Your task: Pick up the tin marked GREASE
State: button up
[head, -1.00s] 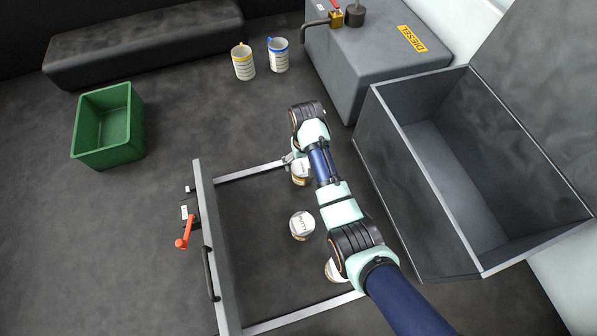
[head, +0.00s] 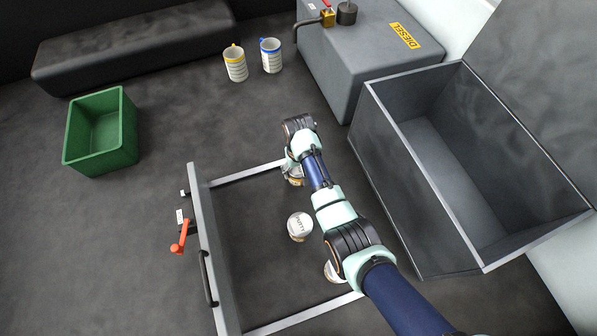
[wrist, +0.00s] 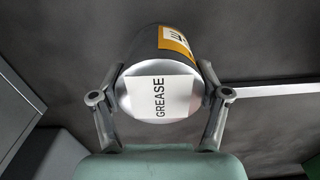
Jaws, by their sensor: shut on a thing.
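The tin marked GREASE (wrist: 155,97) is in the wrist view, with its labelled lid facing the camera and an orange band on its dark side. My gripper (wrist: 160,92) is shut on it, one finger on each side. In the head view the tin (head: 294,181) is mostly hidden under my gripper (head: 292,170), at the far corner of the metal frame. A tin marked PUTTY (head: 300,225) stands inside the frame. Another tin (head: 333,271) is partly hidden by my arm, so its label cannot be read.
The metal frame (head: 245,172) has a raised left side with a red handle (head: 180,240). A large open grey box (head: 425,225) stands at right. A diesel tank (head: 365,60), two mugs (head: 235,66) and a green bin (head: 100,165) are farther back. Floor between is clear.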

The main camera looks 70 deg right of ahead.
jog(key=c, duration=0.3)
notch_tip(320, 180, up, 20)
jog(key=p, duration=0.8)
jog(key=shift+p, duration=0.3)
